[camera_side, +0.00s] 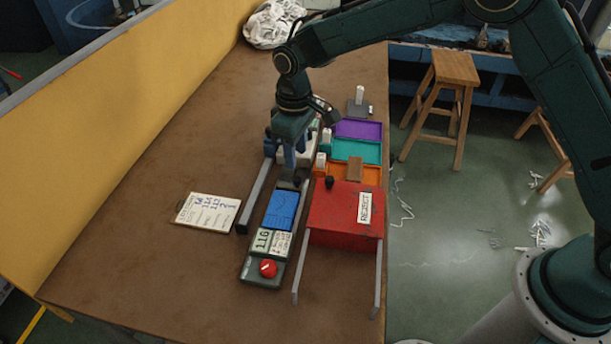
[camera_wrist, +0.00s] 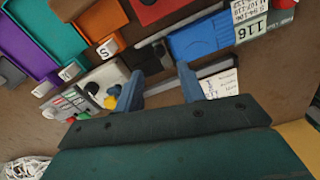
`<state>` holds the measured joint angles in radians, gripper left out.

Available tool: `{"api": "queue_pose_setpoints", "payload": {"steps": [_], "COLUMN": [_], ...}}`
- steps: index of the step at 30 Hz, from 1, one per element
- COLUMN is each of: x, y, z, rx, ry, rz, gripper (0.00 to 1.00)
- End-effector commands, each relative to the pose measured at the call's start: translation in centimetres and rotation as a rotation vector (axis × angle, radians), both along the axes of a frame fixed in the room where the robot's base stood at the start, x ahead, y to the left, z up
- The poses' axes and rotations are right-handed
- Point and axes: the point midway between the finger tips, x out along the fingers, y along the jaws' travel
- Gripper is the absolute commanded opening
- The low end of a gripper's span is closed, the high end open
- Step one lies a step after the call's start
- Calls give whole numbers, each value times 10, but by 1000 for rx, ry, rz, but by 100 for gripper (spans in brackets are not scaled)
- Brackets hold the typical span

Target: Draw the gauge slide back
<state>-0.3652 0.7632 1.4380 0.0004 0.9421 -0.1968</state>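The gauge (camera_side: 261,270) is a long, narrow dark unit on the brown table, with a "116" display (camera_side: 262,240) and a round red button (camera_side: 268,268) at its near end. A blue block (camera_side: 281,211), which looks like its slide, lies beyond the display. It also shows at the upper right of the wrist view (camera_wrist: 205,36). My gripper (camera_side: 291,163) points down over the far end of the gauge. In the wrist view my gripper (camera_wrist: 157,84) has its two blue fingers apart, with no object clearly held between them. A dark part lies just beyond the fingertips; I cannot tell whether they touch it.
A red reject box (camera_side: 340,212) stands right of the gauge. Purple (camera_side: 357,130), teal (camera_side: 356,150) and orange trays lie behind it. A written card (camera_side: 207,213) and a grey rail (camera_side: 256,198) are to the left.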

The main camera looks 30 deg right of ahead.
Motion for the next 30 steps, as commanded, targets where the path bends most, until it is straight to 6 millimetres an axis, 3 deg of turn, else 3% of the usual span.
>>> {"api": "queue_pose_setpoints", "payload": {"steps": [12,27,30], "x": [0,0,0], "y": [0,0,0], "z": [-57,-69,-69], "rx": [-1,0,0], "ry": [2,0,0], "rz": [0,0,0], "gripper": [40,40,22]}}
